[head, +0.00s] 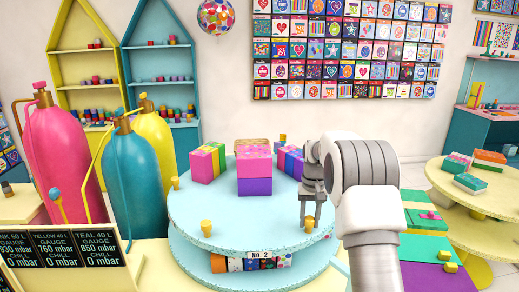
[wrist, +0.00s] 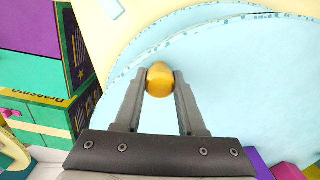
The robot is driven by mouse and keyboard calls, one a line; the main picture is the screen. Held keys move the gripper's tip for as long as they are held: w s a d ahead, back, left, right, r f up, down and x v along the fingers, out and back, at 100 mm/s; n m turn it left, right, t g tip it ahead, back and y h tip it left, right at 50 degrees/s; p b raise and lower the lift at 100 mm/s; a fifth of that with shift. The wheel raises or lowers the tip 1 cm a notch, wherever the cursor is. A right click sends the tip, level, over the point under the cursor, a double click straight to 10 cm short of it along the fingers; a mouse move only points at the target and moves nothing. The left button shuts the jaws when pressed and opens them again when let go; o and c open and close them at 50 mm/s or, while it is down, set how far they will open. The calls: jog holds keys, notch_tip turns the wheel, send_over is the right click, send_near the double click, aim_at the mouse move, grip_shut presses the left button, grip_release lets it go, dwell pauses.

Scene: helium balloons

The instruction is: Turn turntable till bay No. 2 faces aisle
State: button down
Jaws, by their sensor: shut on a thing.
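The turntable (head: 255,205) is pale blue with two round tiers. A "No. 2" label (head: 261,254) sits at the front of its rim, above a lower bay of small patterned packets (head: 245,264). My gripper (head: 309,210) is at the right front of the top tier, shut on a yellow knob (head: 308,226). The wrist view shows this knob (wrist: 160,80) between both fingertips, over the pale blue surface (wrist: 235,70). Other yellow knobs stand at the front left (head: 207,227) and left edge (head: 175,183). Which side is the aisle cannot be told.
Several coloured box stacks (head: 254,170) stand on the top tier. Pink (head: 62,150), teal (head: 135,185) and yellow (head: 157,140) gas cylinders stand close to its left. A gauge board (head: 65,258) is at the front left. Green and purple boxes (head: 425,250) lie at the right.

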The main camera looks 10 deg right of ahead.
jog(key=c, duration=0.5)
grip_release()
jog(key=shift+r+p, duration=3.35)
jog(key=shift+r, duration=1.25)
notch_tip(320, 180, up, 8)
jog(key=shift+r, duration=0.15)
